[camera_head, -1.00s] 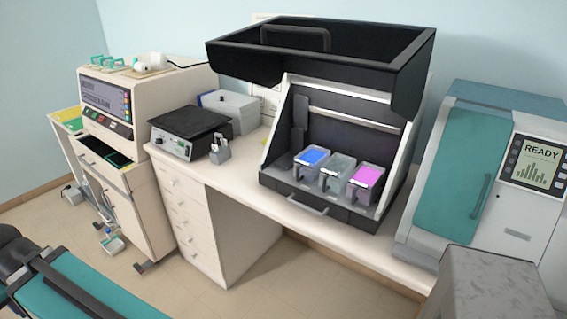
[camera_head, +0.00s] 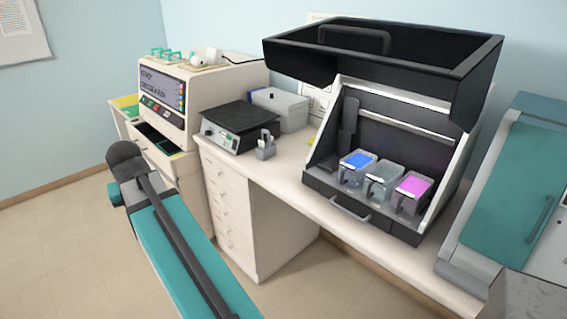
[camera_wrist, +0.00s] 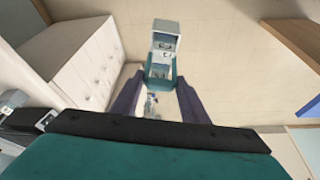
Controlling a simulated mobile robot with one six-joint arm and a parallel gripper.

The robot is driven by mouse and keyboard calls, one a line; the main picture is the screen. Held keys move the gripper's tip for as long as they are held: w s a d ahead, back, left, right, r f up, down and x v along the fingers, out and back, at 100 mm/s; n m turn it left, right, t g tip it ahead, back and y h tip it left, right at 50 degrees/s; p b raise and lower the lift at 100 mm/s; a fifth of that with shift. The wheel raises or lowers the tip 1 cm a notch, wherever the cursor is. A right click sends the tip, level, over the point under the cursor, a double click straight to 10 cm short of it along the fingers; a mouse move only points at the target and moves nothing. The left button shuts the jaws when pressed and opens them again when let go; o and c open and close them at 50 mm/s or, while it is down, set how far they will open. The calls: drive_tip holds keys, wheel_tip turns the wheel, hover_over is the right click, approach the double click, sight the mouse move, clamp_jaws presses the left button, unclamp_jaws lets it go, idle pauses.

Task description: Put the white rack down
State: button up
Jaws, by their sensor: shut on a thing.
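In the wrist view, my gripper (camera_wrist: 160,82) points its two dark fingers down over the floor. A small white, box-like piece with darker openings, apparently the white rack (camera_wrist: 165,42), shows between and beyond the fingertips. A teal part lies at its near end, and its exact outline is hard to make out. The gripper is shut on it. In the head view, my teal arm reaches across the lower left, and neither the gripper nor the held rack can be seen there.
Three staining jars, blue (camera_head: 357,166), clear (camera_head: 383,180) and pink (camera_head: 411,193), stand in the open black hood (camera_head: 335,185). A black-topped device (camera_head: 240,127) and a small grey holder (camera_head: 265,150) occupy the bench. Bare bench (camera_head: 285,178) lies between. A cream machine (camera_head: 165,100) carries teal racks.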

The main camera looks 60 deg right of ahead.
drive_tip(key=s+d+r+m+g+h, duration=0.1)
drive_tip(key=s+d+r+m, duration=0.2)
drive_tip(key=d, duration=0.6)
drive_tip(key=s+d+r+m, duration=0.1)
drive_tip(key=s+d+m, duration=0.1)
drive_tip(key=s+d, duration=0.45)
drive_tip(key=s+d+r+m+g+h, duration=0.1)
drive_tip(key=s+d+r+m, duration=0.2)
drive_tip(key=d, duration=0.8)
drive_tip(key=s+d+r+m+g, duration=0.1)
drive_tip(key=s+d+r+m, duration=0.2)
drive_tip(key=s+d, duration=0.5)
drive_tip(key=s+d+r+m+g, duration=0.2)
drive_tip(key=s+d, duration=0.6)
drive_tip(key=s, duration=0.6)
drive_tip(key=shift+s+d+r+m+b, duration=0.2)
drive_tip(key=shift+d+r+m+b, duration=0.15)
drive_tip(key=shift+r+m, duration=0.65)
drive_tip(key=shift+d+f, duration=0.1)
drive_tip(key=shift+f, duration=0.1)
drive_tip(key=d+p, duration=0.1)
drive_tip(key=d, duration=0.3)
drive_tip(key=w+d+f+p, duration=0.1)
drive_tip(key=d, duration=0.4)
drive_tip(key=d+p, duration=0.2)
drive_tip(key=d, duration=0.3)
drive_tip(key=shift+w+d+f, duration=0.2)
drive_tip(key=shift+d, duration=0.05)
clamp_jaws()
